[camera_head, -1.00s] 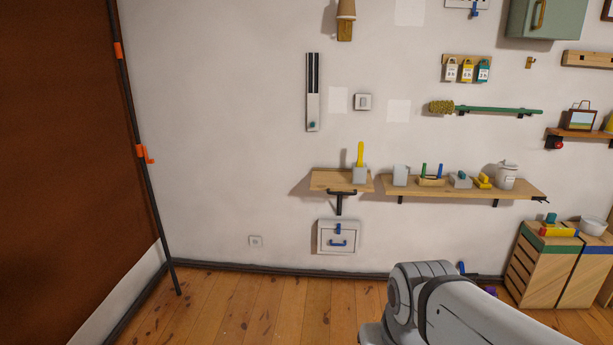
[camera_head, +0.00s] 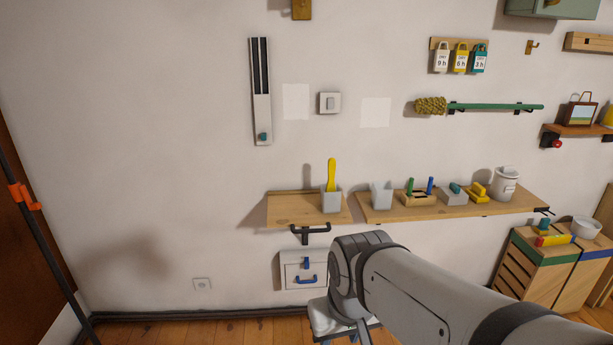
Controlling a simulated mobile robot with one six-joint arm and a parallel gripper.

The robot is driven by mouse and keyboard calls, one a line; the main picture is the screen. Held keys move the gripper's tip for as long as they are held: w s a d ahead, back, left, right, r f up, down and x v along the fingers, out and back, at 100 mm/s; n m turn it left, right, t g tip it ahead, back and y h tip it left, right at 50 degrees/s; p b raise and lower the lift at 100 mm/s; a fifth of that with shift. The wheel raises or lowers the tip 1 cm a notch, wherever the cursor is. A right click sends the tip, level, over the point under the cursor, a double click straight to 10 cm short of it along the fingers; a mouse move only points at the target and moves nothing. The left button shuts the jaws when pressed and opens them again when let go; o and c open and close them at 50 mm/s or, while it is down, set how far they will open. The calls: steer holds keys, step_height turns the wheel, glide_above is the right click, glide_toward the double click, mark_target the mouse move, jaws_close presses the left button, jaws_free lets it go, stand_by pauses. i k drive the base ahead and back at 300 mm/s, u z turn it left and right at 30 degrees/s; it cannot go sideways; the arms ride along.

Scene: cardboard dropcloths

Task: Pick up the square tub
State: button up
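Two small light-grey square tubs show. One tub (camera_head: 382,195) stands empty-looking at the left end of the long wooden shelf (camera_head: 400,213). The other tub (camera_head: 332,202) stands on the right part of the short wooden shelf (camera_head: 290,209) and has a yellow-handled tool (camera_head: 332,174) upright in it. The frames do not show which one the task means. My grey arm reaches in from the lower right, below the shelves and apart from both tubs. My gripper's fingers do not show.
Right of the empty tub, the long shelf holds a wooden block with coloured pegs (camera_head: 419,197), a grey block (camera_head: 453,196), a yellow item (camera_head: 478,191) and a white lidded pot (camera_head: 506,184). A white wall box (camera_head: 303,270) hangs below. Wooden crates (camera_head: 540,267) stand at right.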

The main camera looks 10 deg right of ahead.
mark_target(382, 193)
steer(key=i, duration=2)
steer(key=u, duration=2.85)
steer(key=k, duration=1.3)
steer(key=z, duration=2.6)
